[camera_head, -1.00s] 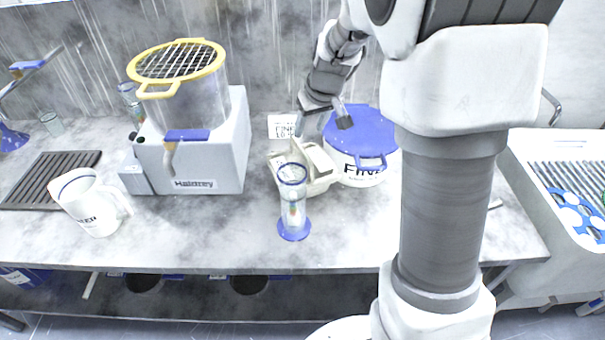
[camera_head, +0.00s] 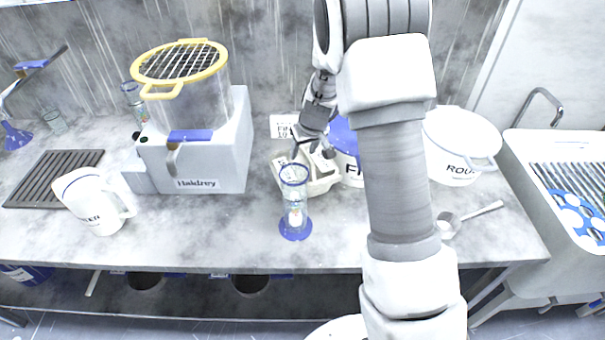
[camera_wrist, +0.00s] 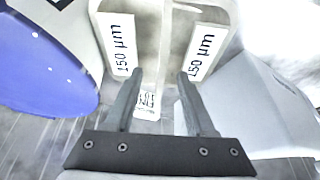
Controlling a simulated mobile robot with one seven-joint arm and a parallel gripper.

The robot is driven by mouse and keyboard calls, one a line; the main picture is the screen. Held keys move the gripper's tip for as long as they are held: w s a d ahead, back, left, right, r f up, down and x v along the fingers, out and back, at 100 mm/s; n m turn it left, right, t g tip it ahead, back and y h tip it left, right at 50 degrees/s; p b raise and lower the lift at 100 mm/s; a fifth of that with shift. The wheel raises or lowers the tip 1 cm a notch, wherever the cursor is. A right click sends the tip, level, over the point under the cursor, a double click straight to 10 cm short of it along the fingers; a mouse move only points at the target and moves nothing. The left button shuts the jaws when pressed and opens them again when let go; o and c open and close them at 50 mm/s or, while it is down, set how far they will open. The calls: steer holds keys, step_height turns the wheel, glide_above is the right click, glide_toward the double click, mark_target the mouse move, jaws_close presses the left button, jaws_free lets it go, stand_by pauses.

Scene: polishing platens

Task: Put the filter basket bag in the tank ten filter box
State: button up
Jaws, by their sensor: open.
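A cream box (camera_head: 320,187) stands on the bench, left of a blue-lidded white pot marked FIN. In the wrist view the box (camera_wrist: 165,12) carries two white pieces marked 150 µm, a left one (camera_wrist: 118,45) and a right one (camera_wrist: 203,48). I cannot tell whether either is the filter basket bag. A small card (camera_head: 283,127) reading FINE 10 stands behind the box; it also shows between my fingers (camera_wrist: 147,100). My gripper (camera_head: 314,150) is over the back of the box, open and empty; its fingertips (camera_wrist: 160,75) lie between the two labels.
A grey Haldrey machine (camera_head: 212,178) with a yellow-rimmed mesh cylinder (camera_head: 180,62) stands left. A glass cylinder (camera_head: 294,195) stands in front of the box. The blue-lidded pot (camera_head: 352,170), a ROU pot (camera_head: 460,145) and a ladle (camera_head: 470,215) are right.

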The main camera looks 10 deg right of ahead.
steer(key=shift+w+f, duration=0.15)
steer(key=shift+f, duration=0.25)
jaws_close()
stand_by(1.2)
